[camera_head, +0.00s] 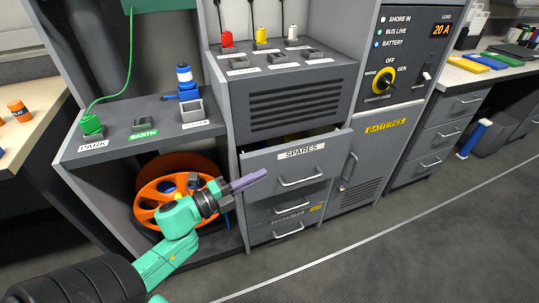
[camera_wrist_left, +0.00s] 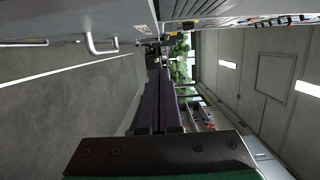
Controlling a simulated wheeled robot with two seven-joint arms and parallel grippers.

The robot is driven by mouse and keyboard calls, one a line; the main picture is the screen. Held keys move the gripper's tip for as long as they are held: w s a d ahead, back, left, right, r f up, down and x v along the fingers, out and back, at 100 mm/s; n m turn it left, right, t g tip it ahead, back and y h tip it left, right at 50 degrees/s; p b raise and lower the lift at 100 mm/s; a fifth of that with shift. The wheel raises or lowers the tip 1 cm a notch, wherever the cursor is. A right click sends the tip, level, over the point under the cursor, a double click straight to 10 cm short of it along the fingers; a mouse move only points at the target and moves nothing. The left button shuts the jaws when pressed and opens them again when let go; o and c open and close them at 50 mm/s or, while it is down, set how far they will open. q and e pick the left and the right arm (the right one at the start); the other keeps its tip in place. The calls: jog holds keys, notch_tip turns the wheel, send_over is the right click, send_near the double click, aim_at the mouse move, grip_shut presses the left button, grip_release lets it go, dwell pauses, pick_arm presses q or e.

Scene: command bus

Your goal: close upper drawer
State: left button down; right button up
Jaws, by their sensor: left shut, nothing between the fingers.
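The upper drawer (camera_head: 297,162), labelled SPARES, stands pulled out from the grey cabinet, with a dark gap above its front. Its handle (camera_head: 302,180) is a pale bar low on the front. My left gripper (camera_head: 262,174) is shut and empty. In the head view its purple fingertips lie at the left edge of the drawer front; I cannot tell whether they touch it. In the left wrist view the shut fingers (camera_wrist_left: 160,100) point away from the camera, and a pale bar handle (camera_wrist_left: 100,46) shows at the upper left. My right gripper is not in view.
Lower drawers (camera_head: 288,210) sit under the upper one, shut. To the right is the BATTERIES door (camera_head: 372,160). An orange reel (camera_head: 165,190) sits in the open bay at left. The grey floor (camera_head: 400,240) in front is clear.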

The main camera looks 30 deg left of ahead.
aim_at(271, 158)
pick_arm(q)
jog(key=w+b, duration=0.1)
jog(key=w, duration=0.7)
jog(key=shift+w+f, duration=0.15)
jog(key=shift+f, duration=0.05)
jog(key=shift+w+a+r, duration=0.1)
jog(key=shift+a, duration=0.15)
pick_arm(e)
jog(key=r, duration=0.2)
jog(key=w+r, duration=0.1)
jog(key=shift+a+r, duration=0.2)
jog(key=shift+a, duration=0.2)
pick_arm(q)
jog(key=w+a, duration=0.1)
jog(key=a, duration=0.1)
jog(key=w+a, duration=0.2)
jog(key=shift+w+b, duration=0.15)
jog(key=shift+b, duration=0.2)
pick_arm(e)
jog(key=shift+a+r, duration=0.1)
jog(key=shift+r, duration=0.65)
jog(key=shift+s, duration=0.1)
